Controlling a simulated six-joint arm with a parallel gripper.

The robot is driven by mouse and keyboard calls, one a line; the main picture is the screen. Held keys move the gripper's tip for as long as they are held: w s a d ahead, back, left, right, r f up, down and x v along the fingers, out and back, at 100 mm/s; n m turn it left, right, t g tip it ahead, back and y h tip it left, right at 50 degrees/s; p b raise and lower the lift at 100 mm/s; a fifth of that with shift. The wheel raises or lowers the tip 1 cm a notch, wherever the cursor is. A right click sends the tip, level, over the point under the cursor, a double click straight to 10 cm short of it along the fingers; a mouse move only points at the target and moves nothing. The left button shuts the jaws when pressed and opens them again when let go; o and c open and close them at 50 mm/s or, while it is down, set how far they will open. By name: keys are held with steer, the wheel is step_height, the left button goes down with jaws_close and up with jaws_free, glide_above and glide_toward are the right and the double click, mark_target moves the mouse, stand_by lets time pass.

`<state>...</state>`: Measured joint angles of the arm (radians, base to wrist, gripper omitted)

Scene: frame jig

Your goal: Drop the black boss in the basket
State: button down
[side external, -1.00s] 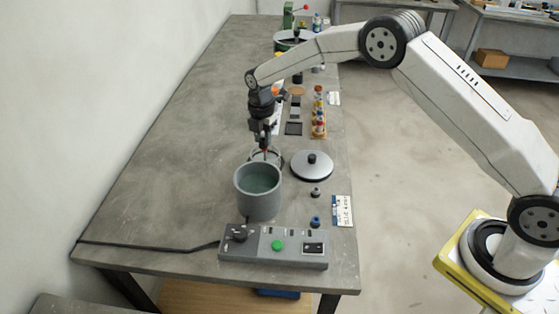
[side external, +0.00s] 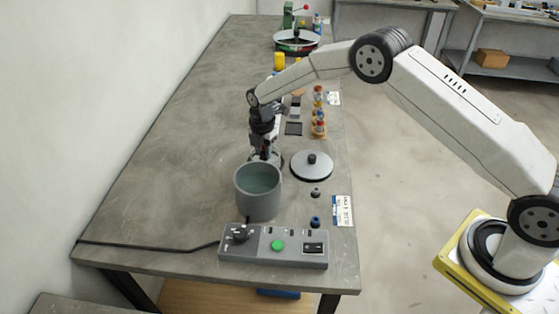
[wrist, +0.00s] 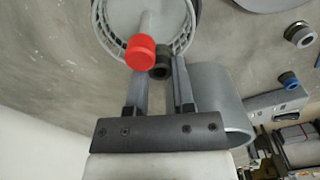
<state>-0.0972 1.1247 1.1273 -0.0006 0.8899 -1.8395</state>
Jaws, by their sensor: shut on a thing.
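My gripper (wrist: 159,76) is shut on the black boss (wrist: 161,70), a small dark ring-shaped piece between the fingertips in the wrist view. The basket (wrist: 184,45), a round grey slotted one with a pale upright handle and a red knob (wrist: 140,52), lies just beyond the fingertips. The knob overlaps one fingertip in the picture; I cannot tell whether they touch. In the side external view my gripper (side external: 264,153) points down at the basket (side external: 279,158), which is mostly hidden behind the grey pot and my gripper. The boss cannot be made out there.
A round lid (side external: 312,172) lies to the right. A small grey-black boss (side external: 315,193), a blue-topped one (side external: 315,222) and a control box (side external: 260,258) are nearer.

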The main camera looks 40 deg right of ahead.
steer(key=shift+c, duration=1.2)
jaws_free()
steer(key=shift+r, duration=0.1)
steer(key=shift+r, duration=3.9)
